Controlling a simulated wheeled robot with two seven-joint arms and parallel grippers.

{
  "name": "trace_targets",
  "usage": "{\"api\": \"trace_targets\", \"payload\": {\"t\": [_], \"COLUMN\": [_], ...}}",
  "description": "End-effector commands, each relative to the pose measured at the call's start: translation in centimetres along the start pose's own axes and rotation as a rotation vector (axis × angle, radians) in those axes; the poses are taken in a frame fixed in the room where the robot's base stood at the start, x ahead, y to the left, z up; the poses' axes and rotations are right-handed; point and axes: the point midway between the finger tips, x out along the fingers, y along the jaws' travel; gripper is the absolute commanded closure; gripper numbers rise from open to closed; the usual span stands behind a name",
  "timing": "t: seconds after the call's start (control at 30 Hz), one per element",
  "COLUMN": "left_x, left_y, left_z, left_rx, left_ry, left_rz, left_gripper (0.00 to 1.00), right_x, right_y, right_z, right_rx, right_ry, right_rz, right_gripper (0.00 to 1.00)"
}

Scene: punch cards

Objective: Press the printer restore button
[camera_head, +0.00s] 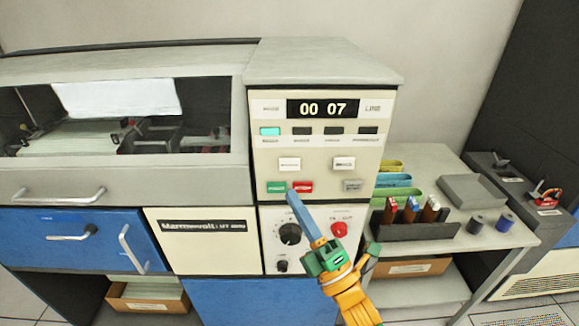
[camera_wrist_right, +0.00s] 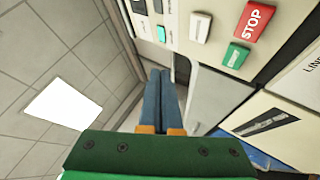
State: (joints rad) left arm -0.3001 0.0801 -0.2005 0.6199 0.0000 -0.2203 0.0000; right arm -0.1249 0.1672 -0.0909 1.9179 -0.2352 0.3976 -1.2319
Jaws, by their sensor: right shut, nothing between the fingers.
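The printer's cream control panel (camera_head: 325,110) carries several buttons. Two white buttons, left (camera_head: 289,164) and right (camera_head: 344,163), sit above a green button (camera_head: 276,188), a red button (camera_head: 302,187) and a grey button (camera_head: 352,186). Their labels are too small to read in the head view; I cannot tell which is restore. In the wrist view the red button reads STOP (camera_wrist_right: 253,22), beside the green one (camera_wrist_right: 236,57) and a white one (camera_wrist_right: 200,27). My right gripper (camera_head: 292,194) is shut and empty, its blue fingers (camera_wrist_right: 158,73) in front of the panel near the green and red buttons. Contact is unclear.
A lower white panel (camera_head: 268,244) has a black knob (camera_head: 290,234) and a red button (camera_head: 339,229). A side table (camera_head: 445,165) at right holds a dark rack (camera_head: 412,231), coloured trays and spools. The printer's glass cover (camera_head: 215,100) is at left.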

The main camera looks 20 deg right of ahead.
Motion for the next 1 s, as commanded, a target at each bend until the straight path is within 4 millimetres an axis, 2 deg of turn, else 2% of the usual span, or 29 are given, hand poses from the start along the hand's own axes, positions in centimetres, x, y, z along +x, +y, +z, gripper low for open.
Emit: {"api": "trace_targets", "payload": {"t": [0.33,0.5,1.0], "left_x": [2.4,3.0,3.0], "left_y": [0.1,0.1,0.1], "left_z": [0.2,0.3,0.2], "left_rx": [0.000,0.000,-0.001], "left_ry": [0.000,0.000,0.001], "left_rz": [0.000,0.000,0.000], "left_gripper": [0.50,0.50,0.50], "right_x": [3.4,4.5,4.9], "right_y": [-2.9,-3.5,-3.6], "right_z": [2.6,3.3,3.6], "right_rx": [-0.002,0.000,0.000], "right_ry": [0.000,0.000,-0.001], "right_rz": [0.001,0.000,0.000], "right_gripper": [1.00,1.00,1.00]}}
